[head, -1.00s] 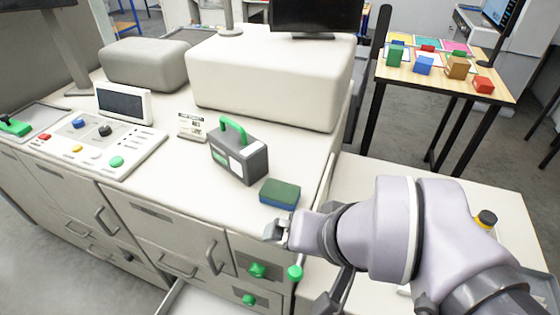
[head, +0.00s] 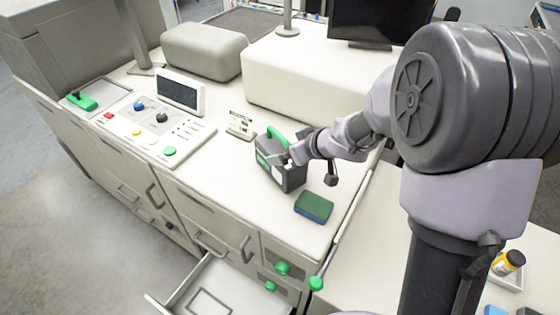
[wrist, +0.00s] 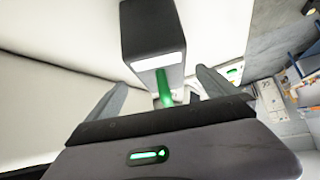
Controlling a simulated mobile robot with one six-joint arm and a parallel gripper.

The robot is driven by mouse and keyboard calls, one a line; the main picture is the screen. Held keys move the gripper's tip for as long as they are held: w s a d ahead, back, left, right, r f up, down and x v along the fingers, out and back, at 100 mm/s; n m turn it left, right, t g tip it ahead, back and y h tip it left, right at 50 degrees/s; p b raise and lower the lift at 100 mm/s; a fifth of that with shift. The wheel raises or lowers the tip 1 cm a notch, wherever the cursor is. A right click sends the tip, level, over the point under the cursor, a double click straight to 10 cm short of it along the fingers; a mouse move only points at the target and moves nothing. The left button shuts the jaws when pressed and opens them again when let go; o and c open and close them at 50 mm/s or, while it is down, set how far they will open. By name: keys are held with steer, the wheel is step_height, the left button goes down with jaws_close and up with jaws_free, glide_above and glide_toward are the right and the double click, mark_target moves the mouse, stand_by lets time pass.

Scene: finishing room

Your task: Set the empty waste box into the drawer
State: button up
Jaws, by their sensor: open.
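The waste box (head: 268,165) is a dark grey box with a green handle on top. It stands upright on the white counter, and I cannot see inside it. In the wrist view the box (wrist: 152,25) lies ahead, with its green handle (wrist: 163,90) between my fingers. My gripper (head: 290,155) is open at the box's top right in the head view; its fingers (wrist: 162,85) are apart in the wrist view. The drawer (head: 225,283) is pulled out below the counter front, with a rectangular outline on its floor and nothing visible in it.
A green and blue sponge-like block (head: 314,207) lies right of the box. A small sign (head: 240,124) stands behind left, next to a control panel (head: 155,130). A large white block (head: 305,70) stands behind. Green knobs (head: 283,268) stick out at the counter's front.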

mark_target(280, 151)
steer(key=b+x, duration=0.2)
steer(key=x, duration=0.4)
steer(key=shift+w+a+b, duration=0.1)
steer(key=shift+a+b, duration=0.15)
steer(key=shift+b, duration=0.05)
steer(key=shift+d+r, duration=0.1)
steer(key=shift+r, duration=0.1)
steer(key=shift+c, duration=1.1)
steer(key=c, duration=1.7)
